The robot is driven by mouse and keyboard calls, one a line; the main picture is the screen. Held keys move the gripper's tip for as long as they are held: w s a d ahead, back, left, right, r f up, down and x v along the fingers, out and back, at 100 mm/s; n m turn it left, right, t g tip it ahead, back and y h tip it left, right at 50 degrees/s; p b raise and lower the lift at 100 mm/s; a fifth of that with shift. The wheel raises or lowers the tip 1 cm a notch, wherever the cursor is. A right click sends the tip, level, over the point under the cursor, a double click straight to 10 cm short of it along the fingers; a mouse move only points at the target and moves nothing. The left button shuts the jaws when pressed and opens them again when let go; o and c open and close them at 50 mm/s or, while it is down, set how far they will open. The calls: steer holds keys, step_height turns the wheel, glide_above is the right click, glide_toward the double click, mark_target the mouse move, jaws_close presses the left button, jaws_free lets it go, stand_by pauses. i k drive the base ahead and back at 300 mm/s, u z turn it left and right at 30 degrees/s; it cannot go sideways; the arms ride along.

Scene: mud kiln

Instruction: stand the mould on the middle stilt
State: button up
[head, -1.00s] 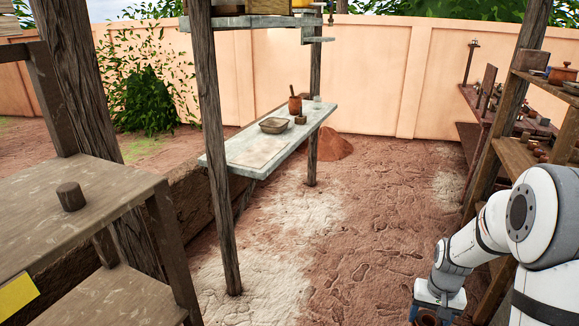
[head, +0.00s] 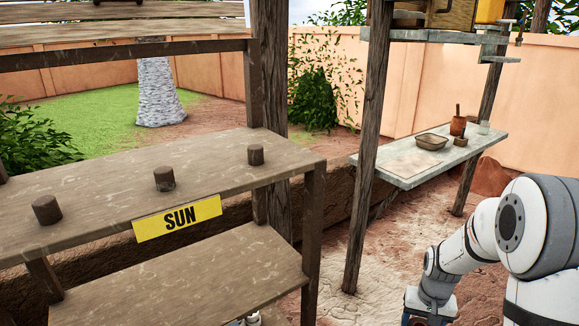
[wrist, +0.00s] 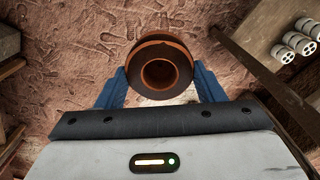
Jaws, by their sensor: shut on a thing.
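In the wrist view my gripper (wrist: 158,92) has its blue fingers on both sides of a round brown-orange mould (wrist: 160,45) with a dark hollow centre, and is shut on it. In the head view my gripper is mostly cut off at the bottom edge, and the mould does not show. The middle stilt (head: 164,179) is a short dark wooden stub on the wooden shelf (head: 95,205). A left stilt (head: 46,210) and a right stilt (head: 256,155) stand on the same shelf, one to each side. All three stilt tops look bare.
A yellow SUN sign (head: 178,218) is on the shelf's front edge. A lower shelf (head: 190,285) lies beneath. A wooden post (head: 368,150) stands between the shelf and a pale table (head: 440,160) holding a tray and pots. Muddy ground lies between.

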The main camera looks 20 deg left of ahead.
mark_target(164, 170)
steer(key=z, duration=0.1)
steer(key=i, duration=0.15)
steer(key=u, duration=1.95)
